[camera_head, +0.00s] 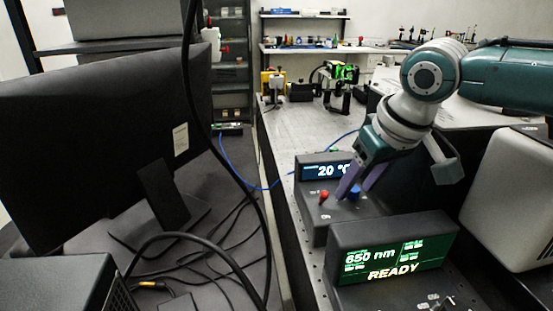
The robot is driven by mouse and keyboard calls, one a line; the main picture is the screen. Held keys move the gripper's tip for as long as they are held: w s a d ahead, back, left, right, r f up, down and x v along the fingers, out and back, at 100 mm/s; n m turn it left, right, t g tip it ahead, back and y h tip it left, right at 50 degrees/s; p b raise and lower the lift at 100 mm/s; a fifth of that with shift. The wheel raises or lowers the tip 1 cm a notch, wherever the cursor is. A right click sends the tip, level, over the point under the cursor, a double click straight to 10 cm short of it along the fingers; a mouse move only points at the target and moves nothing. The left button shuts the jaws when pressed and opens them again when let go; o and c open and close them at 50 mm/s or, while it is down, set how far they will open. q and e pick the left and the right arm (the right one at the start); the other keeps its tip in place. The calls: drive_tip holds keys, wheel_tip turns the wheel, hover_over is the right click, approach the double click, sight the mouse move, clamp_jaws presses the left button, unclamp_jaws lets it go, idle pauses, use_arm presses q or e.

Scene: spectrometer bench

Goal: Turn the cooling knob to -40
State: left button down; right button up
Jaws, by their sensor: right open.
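The cooling unit (312,221) is a dark box on the bench with a lit display (326,171) that reads 20 °C. On its top are a small red knob (323,196) and a blue knob (355,191). My right gripper (357,192) points down over this box from the upper right. Its two purple fingers are open, and the blue knob shows between or just behind their tips. I cannot tell whether the fingers touch the knob. My left gripper is not in view.
A second dark box (345,235) in front shows 650 nm and READY. A large monitor (90,150) and loose cables fill the left. A light-grey box (510,200) stands at the right. The bench top (290,135) is clear behind the cooling unit.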

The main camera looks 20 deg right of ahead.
clamp_jaws()
idle(0.5)
